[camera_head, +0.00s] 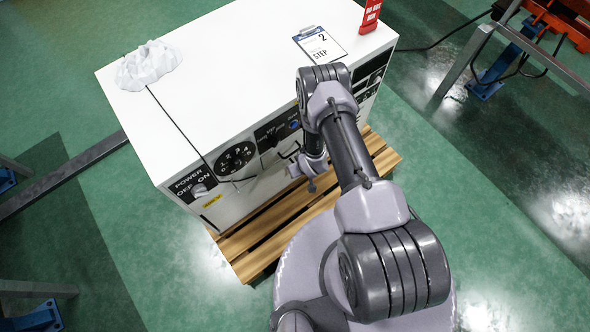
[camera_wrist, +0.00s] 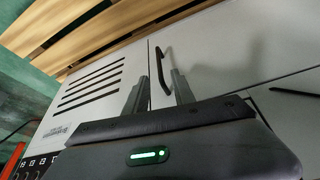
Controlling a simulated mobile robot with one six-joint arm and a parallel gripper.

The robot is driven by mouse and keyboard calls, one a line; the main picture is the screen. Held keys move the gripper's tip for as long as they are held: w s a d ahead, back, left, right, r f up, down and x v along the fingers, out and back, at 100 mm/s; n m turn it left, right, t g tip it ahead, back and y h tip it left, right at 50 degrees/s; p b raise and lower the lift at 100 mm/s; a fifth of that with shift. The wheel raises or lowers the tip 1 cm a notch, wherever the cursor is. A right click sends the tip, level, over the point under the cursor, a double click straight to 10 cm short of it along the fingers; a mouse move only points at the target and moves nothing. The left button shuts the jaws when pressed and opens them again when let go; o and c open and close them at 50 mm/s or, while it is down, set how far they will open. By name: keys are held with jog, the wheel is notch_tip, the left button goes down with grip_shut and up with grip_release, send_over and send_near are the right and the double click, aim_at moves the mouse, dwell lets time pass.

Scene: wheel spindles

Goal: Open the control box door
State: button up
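The control box (camera_head: 225,75) is a large white cabinet with dark control panels along the top of its front. In the wrist view its door (camera_wrist: 240,50) is a pale panel right of a thin seam, and it looks shut. A dark curved handle (camera_wrist: 162,68) stands out near that seam. My gripper (camera_wrist: 159,76) is open, with its two grey fingers apart and the handle between them. I cannot tell whether either finger touches it. In the head view my arm hides most of the gripper and the handle.
The box stands on a wooden pallet (camera_head: 250,235). A clipboard (camera_head: 320,45), a red stand (camera_head: 370,15) and a crumpled white cloth (camera_head: 148,65) are on its top. A slotted vent (camera_wrist: 92,83) is left of the seam. Green floor is open to the right.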

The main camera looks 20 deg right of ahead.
jog(key=b+x, duration=0.3)
jog(key=x, duration=0.5)
jog(key=shift+w+b, duration=0.1)
jog(key=shift+b, duration=0.2)
grip_shut()
dwell(0.9)
